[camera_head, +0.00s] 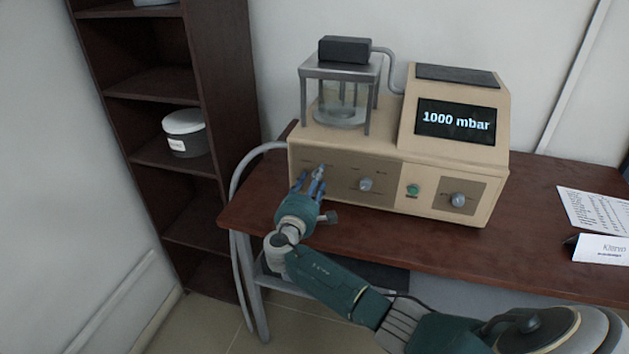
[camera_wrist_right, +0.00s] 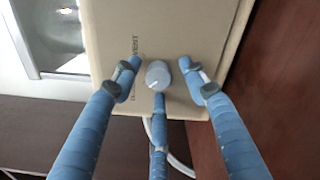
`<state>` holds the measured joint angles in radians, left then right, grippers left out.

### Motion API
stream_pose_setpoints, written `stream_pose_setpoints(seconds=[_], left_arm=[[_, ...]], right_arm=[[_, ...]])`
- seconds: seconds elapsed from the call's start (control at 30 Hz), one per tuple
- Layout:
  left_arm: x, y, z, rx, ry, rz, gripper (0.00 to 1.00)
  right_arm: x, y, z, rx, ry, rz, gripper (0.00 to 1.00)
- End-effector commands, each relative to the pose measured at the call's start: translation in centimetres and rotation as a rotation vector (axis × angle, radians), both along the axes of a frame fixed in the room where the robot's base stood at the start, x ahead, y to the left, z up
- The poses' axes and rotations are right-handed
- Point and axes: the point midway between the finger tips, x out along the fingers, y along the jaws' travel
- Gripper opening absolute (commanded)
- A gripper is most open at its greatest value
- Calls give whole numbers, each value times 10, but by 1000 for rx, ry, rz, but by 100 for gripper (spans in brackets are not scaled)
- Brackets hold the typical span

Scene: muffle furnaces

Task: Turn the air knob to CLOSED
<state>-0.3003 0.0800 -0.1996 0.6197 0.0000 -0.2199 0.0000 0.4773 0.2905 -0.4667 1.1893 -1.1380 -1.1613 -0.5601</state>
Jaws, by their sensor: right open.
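A beige machine (camera_head: 345,146) stands on the table, with a row of controls on its front. My right gripper (camera_head: 312,182) is at the leftmost knob, its blue fingers open. In the wrist view this grey round knob (camera_wrist_right: 158,74) sits between the spread fingertips of my right gripper (camera_wrist_right: 163,80), with a white pointer line on its face. Two fingertips are on either side with gaps, and a third is just below the knob; whether it touches I cannot tell. The lettering beside the knob is too small to read surely. My left gripper is out of view.
A middle knob (camera_head: 366,184), a green button (camera_head: 413,190) and a right knob (camera_head: 458,199) share the front. The screen (camera_head: 456,121) reads 1000 mbar. A glass chamber (camera_head: 342,98) stands on top. A grey hose (camera_head: 236,190) runs down at left, beside a dark shelf (camera_head: 222,60).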

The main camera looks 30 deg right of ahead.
Motion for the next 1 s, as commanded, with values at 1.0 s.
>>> stream_pose_setpoints(seconds=[1.0], left_arm=[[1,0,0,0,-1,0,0]], right_arm=[[-78,92,0,-1,1,0,43]])
